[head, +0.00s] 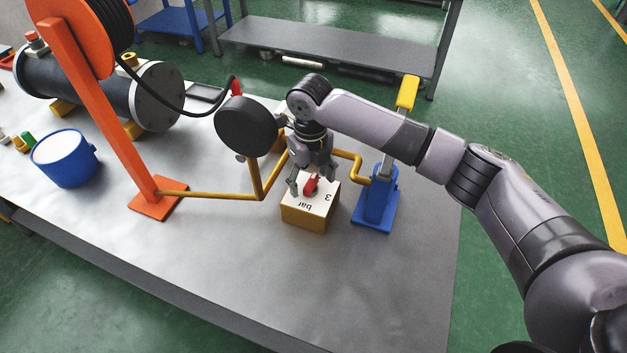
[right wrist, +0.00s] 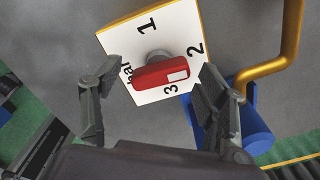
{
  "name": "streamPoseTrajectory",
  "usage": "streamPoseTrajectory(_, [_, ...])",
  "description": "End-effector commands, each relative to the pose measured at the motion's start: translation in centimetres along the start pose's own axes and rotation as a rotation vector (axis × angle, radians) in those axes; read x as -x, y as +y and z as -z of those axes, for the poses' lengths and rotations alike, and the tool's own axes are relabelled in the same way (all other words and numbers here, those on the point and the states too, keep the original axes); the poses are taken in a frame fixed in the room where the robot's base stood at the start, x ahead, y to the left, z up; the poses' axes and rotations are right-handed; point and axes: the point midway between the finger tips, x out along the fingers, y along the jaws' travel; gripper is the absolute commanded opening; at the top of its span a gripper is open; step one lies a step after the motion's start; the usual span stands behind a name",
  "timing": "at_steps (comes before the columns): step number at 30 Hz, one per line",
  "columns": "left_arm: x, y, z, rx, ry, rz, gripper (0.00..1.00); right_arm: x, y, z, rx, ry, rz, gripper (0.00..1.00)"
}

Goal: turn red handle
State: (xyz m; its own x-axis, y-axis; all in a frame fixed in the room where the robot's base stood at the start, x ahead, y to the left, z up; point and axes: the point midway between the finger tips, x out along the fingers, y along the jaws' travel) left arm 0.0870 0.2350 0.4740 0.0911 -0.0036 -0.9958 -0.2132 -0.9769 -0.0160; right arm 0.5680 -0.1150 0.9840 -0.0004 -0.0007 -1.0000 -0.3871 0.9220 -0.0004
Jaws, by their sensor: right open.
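The red handle (head: 311,184) sits on the white top face of a yellow box (head: 303,219) marked "bar" and with numbers. In the right wrist view the red handle (right wrist: 161,75) is a bar with a white patch at its right end, on a grey round hub. The dial face (right wrist: 139,32) shows 1, 2 and 3 around it, and the patch end lies between 2 and 3. My right gripper (head: 308,190) is above the box, fingers down. Its open fingers (right wrist: 153,87) stand on either side of the handle, with gaps to it. My left gripper is not in view.
A yellow pipe (head: 354,162) runs from behind the box to a blue stand (head: 377,205) with a yellow-tipped lever on the right. A dark round disc (head: 243,126) and an orange post (head: 100,120) stand left. The front of the table (head: 270,285) is clear.

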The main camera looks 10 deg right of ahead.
Motion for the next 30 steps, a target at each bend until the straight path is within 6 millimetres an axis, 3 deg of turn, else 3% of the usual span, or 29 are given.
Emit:
streamPoseTrajectory(21, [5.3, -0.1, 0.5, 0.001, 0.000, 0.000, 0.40, 5.7, 0.0, 0.0, 0.000, 0.000, 0.000, 0.67])
streamPoseTrajectory(30, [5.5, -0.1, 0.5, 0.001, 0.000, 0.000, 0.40, 5.9, 0.0, 0.0, 0.000, 0.000, 0.000, 0.67])
